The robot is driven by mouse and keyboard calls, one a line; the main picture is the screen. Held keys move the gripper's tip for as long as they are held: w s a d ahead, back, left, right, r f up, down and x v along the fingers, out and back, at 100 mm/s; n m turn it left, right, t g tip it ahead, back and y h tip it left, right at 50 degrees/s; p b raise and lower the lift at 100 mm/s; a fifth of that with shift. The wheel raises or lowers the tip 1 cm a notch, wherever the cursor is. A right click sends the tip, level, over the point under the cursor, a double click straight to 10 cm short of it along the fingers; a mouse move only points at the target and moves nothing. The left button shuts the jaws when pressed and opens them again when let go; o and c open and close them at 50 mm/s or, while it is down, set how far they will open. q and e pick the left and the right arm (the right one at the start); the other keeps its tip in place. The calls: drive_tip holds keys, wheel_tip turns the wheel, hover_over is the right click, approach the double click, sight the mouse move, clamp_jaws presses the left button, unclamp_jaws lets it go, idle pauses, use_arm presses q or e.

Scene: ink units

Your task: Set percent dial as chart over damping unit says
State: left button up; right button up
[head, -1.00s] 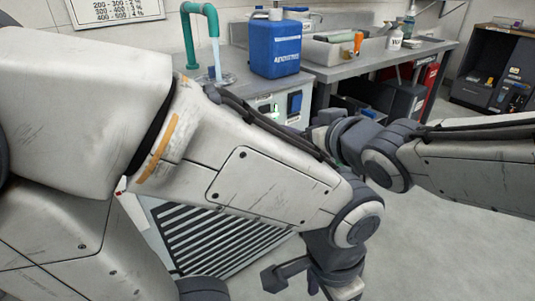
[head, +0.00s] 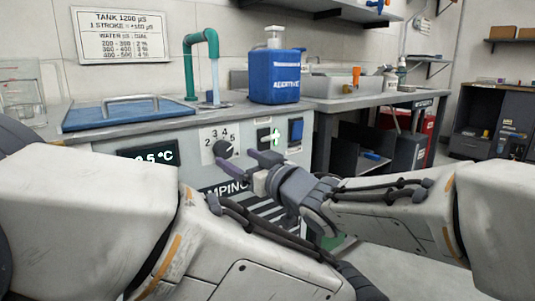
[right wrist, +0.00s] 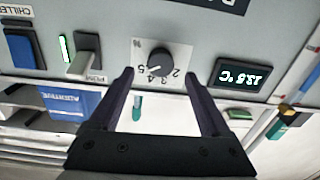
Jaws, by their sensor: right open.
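The percent dial (head: 222,149) is a black knob on a white plate numbered 2 to 5, on the damping unit's grey front panel (head: 180,141). In the right wrist view the dial (right wrist: 161,61) appears upside down between my open fingertips, which are apart from it. Its pale mark seems to point toward the 4–5 side; the exact number is unclear. My right gripper (head: 251,162) is open and empty, just right of the dial in the head view. The chart (head: 121,36) gives 200-300: 2%, 300-400: 3%, 400-500: 4%. My left gripper is out of view.
A temperature display (right wrist: 240,76) and a pump lever (right wrist: 87,54) flank the dial; a blue chiller switch (right wrist: 20,49) is farther along. A blue additive jug (head: 274,77) and green tap (head: 190,65) stand on top. My left arm crosses the lower foreground.

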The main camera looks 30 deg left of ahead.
sight(227, 152)
drive_tip(key=shift+p+x, duration=0.4)
drive_tip(key=shift+x, duration=1.95)
drive_tip(key=shift+c, duration=0.3)
